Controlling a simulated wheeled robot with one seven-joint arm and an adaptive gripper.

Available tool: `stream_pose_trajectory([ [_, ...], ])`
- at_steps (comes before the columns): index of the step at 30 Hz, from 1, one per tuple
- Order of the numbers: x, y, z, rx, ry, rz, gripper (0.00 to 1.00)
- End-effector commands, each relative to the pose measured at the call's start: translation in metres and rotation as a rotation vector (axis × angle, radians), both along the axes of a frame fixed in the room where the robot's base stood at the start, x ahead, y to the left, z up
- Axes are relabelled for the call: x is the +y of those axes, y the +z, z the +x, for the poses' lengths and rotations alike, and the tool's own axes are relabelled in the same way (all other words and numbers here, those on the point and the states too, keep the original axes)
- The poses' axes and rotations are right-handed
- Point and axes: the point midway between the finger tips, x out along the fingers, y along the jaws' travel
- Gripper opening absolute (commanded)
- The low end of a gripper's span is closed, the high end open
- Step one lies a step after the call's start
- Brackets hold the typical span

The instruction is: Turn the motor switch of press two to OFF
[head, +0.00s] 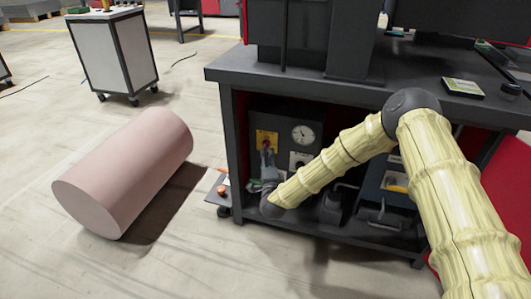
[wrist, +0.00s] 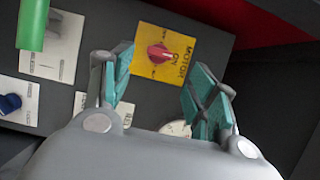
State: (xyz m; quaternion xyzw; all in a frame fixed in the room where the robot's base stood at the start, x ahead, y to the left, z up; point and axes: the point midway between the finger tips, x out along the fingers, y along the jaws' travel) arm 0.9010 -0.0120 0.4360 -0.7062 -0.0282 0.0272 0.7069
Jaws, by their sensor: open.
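The motor switch is a red knob (wrist: 158,54) on a yellow plate (wrist: 180,49) marked MOTOR and ON in the wrist view. The plate appears tilted there; which way the knob points is hard to tell. In the head view the yellow plate (head: 262,135) is on a dark panel under the bench, with the red knob small at its middle. My gripper (wrist: 160,70) is open, with teal-padded fingers spread to either side of the knob's line and nothing between them. In the head view my gripper (head: 267,162) is just below the plate. Contact with the knob is not visible.
A round gauge (head: 303,132) is right of the switch. In the wrist view, a blue knob (wrist: 10,103) and a green part (wrist: 33,25) are at the left. The bench top (head: 300,84) overhangs the panel. A pink cylinder (head: 125,170) lies on the floor left.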

Motion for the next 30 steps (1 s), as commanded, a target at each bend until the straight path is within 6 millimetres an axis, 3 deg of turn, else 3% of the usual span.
stream_pose_trajectory([
  [6,0.003,-0.003,0.036,-0.001,-0.001,-0.001,0.58],
  [13,0.005,-0.002,0.064,0.0,0.0,-0.001,0.58],
  [27,0.006,-0.001,0.075,0.001,0.0,-0.001,0.58],
  [30,0.006,-0.001,0.075,0.001,0.0,-0.001,0.42],
])
